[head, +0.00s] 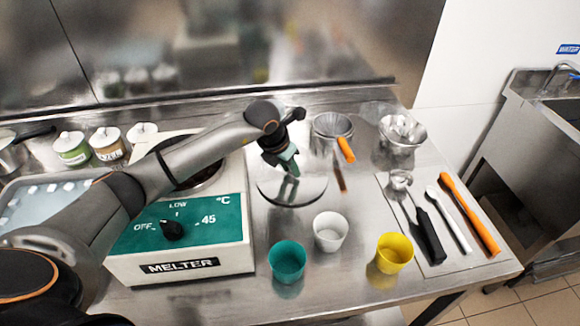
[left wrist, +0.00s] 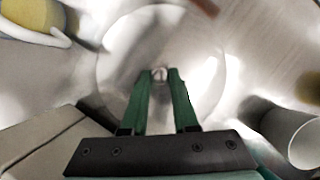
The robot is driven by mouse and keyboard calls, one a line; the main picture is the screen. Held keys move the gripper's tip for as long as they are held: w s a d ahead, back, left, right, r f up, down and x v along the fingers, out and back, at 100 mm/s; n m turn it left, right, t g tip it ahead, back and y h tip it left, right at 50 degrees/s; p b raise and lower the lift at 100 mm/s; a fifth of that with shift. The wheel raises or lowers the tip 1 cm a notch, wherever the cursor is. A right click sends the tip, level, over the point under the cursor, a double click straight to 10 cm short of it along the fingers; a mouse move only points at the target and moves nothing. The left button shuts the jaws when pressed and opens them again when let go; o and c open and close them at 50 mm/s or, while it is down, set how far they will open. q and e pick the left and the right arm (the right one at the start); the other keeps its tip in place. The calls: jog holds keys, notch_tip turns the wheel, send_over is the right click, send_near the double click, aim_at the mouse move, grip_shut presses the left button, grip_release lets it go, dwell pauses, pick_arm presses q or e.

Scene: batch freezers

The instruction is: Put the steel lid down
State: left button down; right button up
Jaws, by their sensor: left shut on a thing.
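The steel lid (head: 310,190) is a round shiny disc right of the melter, low over the steel worktop. I cannot tell whether its rim touches the worktop. My left gripper (head: 289,168) comes from above and is shut on the lid's small knob. In the left wrist view the two green fingers (left wrist: 160,76) close around the knob at the middle of the lid (left wrist: 122,55). The melter (head: 178,232) has a green front panel and its round opening is uncovered, partly behind my left arm. My right gripper is not in view.
A teal cup (head: 287,262), a white cup (head: 330,232) and a yellow cup (head: 393,254) stand in front of the lid. A steel container (head: 331,127) with an orange-handled tool stands behind it. Steel bowls (head: 402,133) and several utensils on a mat (head: 390,187) are to the right.

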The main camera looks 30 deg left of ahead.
pick_arm(q)
jog(key=shift+f, duration=0.15)
jog(key=shift+f, duration=0.15)
jog(key=c, duration=0.7)
grip_release()
jog(key=b+v, duration=0.1)
jog(key=v, duration=1.1)
